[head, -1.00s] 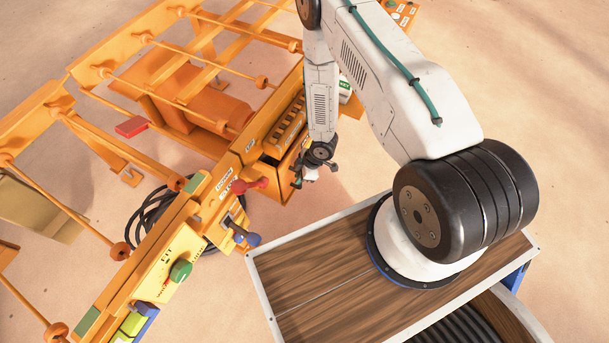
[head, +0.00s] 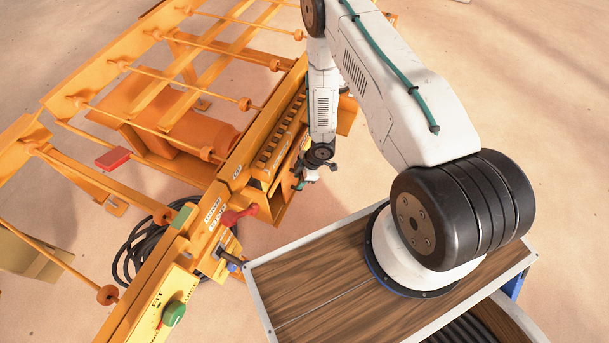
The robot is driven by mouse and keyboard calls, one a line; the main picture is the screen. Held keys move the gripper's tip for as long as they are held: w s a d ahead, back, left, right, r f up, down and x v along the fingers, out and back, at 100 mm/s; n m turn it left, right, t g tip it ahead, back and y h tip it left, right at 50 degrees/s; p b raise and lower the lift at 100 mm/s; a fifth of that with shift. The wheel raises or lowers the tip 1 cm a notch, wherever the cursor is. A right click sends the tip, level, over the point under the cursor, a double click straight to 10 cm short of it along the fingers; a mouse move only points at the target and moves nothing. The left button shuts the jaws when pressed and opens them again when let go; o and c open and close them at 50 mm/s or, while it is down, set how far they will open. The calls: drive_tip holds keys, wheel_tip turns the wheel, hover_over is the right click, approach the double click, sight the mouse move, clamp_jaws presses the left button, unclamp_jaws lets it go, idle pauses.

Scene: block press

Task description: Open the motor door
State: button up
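The orange machine has a slotted orange housing (head: 284,130) on its near side, beside my gripper. An orange box-like part (head: 268,203) sits below that housing. I cannot tell for sure which panel is the motor door, or whether it is open. A rounded orange body (head: 196,130), perhaps the motor, lies under the frame rails. My gripper (head: 301,182) hangs at the end of the white arm, just right of the housing. It looks close to the panel, but contact is unclear. Its fingers are small and dark, and I cannot tell their opening.
A red handle (head: 238,215), a dark lever with a blue end (head: 230,262) and a green knob (head: 173,313) stick out from the machine's near side. A red block (head: 113,159) and a coiled black cable (head: 150,250) lie to the left. Sandy floor right of my gripper is clear.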

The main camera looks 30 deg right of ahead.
drive_tip(key=v, duration=0.7)
drive_tip(key=shift+r, duration=0.35)
drive_tip(key=shift+d, duration=0.1)
drive_tip(key=shift+c, duration=0.5)
